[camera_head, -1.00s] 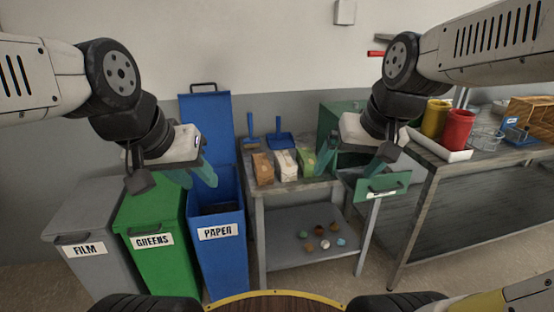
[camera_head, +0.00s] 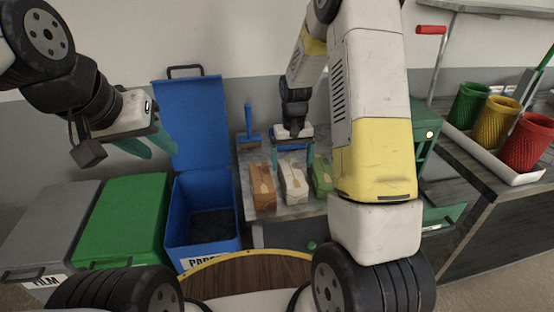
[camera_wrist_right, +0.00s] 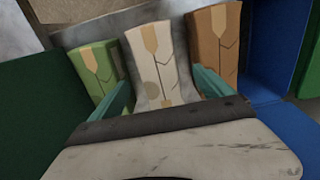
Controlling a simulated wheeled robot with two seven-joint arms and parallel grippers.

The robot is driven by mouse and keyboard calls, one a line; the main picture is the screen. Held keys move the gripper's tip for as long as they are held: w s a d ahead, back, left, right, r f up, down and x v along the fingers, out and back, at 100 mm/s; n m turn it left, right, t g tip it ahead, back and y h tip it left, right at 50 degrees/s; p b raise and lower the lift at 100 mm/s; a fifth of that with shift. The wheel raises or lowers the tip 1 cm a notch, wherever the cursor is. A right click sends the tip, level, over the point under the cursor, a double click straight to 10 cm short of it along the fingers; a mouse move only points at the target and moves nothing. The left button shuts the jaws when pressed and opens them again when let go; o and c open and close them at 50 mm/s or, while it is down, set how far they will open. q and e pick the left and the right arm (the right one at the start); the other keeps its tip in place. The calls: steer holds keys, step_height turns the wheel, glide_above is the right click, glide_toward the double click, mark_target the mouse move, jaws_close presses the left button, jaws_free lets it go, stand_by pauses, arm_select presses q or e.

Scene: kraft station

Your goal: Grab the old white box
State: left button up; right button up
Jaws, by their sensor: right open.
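The old white box (camera_head: 293,180) stands on the grey table between a brown box (camera_head: 262,186) and a green box (camera_head: 322,176). In the right wrist view the white box (camera_wrist_right: 158,65) is in the middle, with a tan strip and a round stain. My right gripper (camera_head: 292,165) is open above and behind it. Its teal fingers show on either side of the box's near end in the wrist view, and I cannot tell if they touch it. My left gripper (camera_head: 150,148) hangs empty at the left above the bins, its teal fingers apart.
An open blue bin (camera_head: 203,240) stands left of the table, with a green bin (camera_head: 124,222) and a grey bin (camera_head: 45,225) beyond. A blue dustpan and brush (camera_head: 249,130) stand behind the boxes. Green, yellow and red (camera_head: 528,142) containers stand in a tray on the right.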

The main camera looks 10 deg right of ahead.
step_height(320, 180, down, 8)
steer(key=shift+d+f, duration=0.1)
steer(key=shift+f, duration=0.05)
steer(key=c, duration=1.5)
